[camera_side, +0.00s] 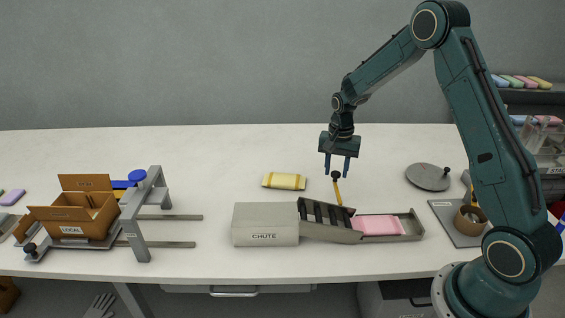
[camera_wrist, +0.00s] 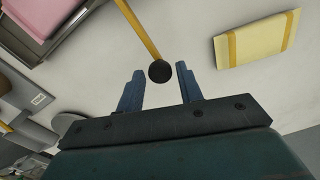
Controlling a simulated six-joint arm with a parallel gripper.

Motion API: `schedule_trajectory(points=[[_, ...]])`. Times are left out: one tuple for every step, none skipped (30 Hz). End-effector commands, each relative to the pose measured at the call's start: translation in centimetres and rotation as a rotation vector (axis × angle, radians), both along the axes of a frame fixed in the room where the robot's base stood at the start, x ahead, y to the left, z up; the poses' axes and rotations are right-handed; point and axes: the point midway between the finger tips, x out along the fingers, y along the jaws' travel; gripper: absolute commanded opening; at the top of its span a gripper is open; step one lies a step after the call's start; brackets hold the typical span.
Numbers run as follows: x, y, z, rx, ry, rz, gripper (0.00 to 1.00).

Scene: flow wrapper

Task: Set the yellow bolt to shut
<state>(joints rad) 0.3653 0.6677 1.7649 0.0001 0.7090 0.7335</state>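The yellow bolt is a thin yellow lever with a black ball knob (camera_side: 336,175), rising behind the chute's ramp and standing nearly upright in the side view. In the wrist view its yellow shaft (camera_wrist: 139,30) runs down to the black knob (camera_wrist: 160,71), which appears between my fingertips. My gripper (camera_side: 337,172) points down above the knob in the side view. It is open, with blue fingers apart (camera_wrist: 160,78), and I cannot see either finger touching the knob. The shaft's lower end is hidden behind the ramp in the side view.
The grey chute box (camera_side: 265,226) and its slatted ramp (camera_side: 325,218) lead to a tray (camera_side: 415,226) with a pink block (camera_side: 378,225). A yellow packet (camera_side: 284,181) lies left of the lever. A grey disc (camera_side: 428,177) lies right. An open carton (camera_side: 78,213) stands far left.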

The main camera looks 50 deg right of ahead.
Motion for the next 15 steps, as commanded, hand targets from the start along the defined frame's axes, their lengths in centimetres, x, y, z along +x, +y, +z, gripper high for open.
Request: schedule_trajectory(points=[[0.0, 0.0, 0.01, 0.0, 0.0, 0.0, 0.26], [0.0, 0.0, 0.01, 0.0, 0.0, 0.0, 0.2], [0.0, 0.0, 0.01, 0.0, 0.0, 0.0, 0.12], [0.0, 0.0, 0.02, 0.0, 0.0, 0.0, 0.07], [0.0, 0.0, 0.02, 0.0, 0.0, 0.0, 0.01], [0.0, 0.0, 0.02, 0.0, 0.0, 0.0, 0.0], [0.0, 0.0, 0.02, 0.0, 0.0, 0.0, 0.0], [0.0, 0.0, 0.03, 0.0, 0.0, 0.0, 0.0], [0.0, 0.01, 0.03, 0.0, 0.0, 0.0, 0.0], [-0.03, 0.03, 0.03, 0.0, 0.0, 0.0, 0.0], [-0.07, 0.07, 0.03, 0.0, 0.0, 0.0, 0.0], [-0.17, 0.17, 0.03, 0.0, 0.0, 0.0, 0.0], [-0.27, 0.29, 0.03, 0.0, 0.001, 0.001, 0.0], [-0.42, 0.44, 0.03, 0.0, 0.001, 0.001, 0.0], [-0.62, 0.66, 0.04, 0.0, 0.001, 0.001, 0.0]])
